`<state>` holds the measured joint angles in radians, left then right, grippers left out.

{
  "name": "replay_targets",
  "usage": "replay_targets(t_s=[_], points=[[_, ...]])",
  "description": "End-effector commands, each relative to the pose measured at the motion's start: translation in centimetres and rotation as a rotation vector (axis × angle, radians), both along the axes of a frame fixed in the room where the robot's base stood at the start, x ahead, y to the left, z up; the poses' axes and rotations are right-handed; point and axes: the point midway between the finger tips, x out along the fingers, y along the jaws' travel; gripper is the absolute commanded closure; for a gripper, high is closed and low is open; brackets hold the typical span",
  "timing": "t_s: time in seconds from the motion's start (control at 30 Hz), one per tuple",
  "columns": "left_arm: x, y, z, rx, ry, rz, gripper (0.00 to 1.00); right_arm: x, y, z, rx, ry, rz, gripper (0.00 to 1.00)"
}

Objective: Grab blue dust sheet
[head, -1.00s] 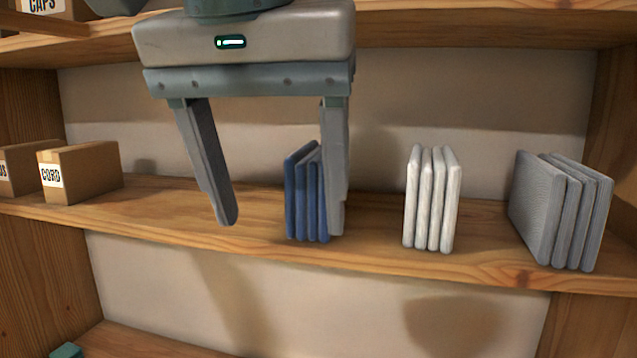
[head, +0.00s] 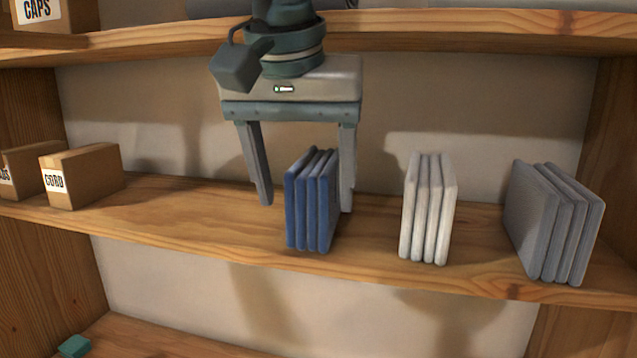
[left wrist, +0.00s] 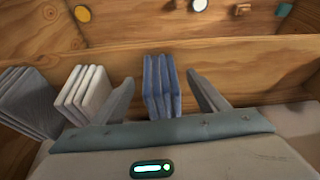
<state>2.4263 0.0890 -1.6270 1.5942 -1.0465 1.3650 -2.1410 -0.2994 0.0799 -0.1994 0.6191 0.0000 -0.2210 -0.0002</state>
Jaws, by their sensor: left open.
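The blue dust sheet (head: 312,205) is a stack of several flat folded layers standing on edge on the middle shelf. My left gripper (head: 306,206) points down from above and is open. In the head view its fingers stand to either side of the blue stack and a little behind it; the stack hides part of the right-hand finger. In the left wrist view the blue dust sheet (left wrist: 161,85) lies between the two open fingers (left wrist: 158,77), with a gap on each side. My right gripper is not in view.
On the shelf (head: 200,220), a white folded stack (head: 428,208) stands right of the blue one and a grey stack (head: 555,220) farther right. A cardboard box labelled CORD (head: 85,175) is at left. An upper shelf (head: 450,30) runs above.

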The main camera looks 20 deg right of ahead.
Motion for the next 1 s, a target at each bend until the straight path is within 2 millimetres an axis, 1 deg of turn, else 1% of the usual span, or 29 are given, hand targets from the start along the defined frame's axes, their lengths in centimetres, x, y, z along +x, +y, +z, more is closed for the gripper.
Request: replay_targets(t_s=[0.37,0.53,0.8,0.9,1.0], points=[[0.2,-0.1,0.0,-0.001,0.000,0.000,0.33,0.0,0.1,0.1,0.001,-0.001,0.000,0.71],[1.2,-0.7,0.2,-0.001,0.000,0.002,0.33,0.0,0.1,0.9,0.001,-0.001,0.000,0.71],[2.4,-1.3,-3.2,0.002,0.000,0.000,0.33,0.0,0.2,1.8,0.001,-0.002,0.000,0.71],[2.7,-1.5,-4.1,0.002,0.000,-0.001,0.33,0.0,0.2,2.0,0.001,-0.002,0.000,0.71],[2.8,-1.6,-4.6,-0.001,-0.001,0.001,0.33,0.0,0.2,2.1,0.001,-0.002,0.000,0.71]])
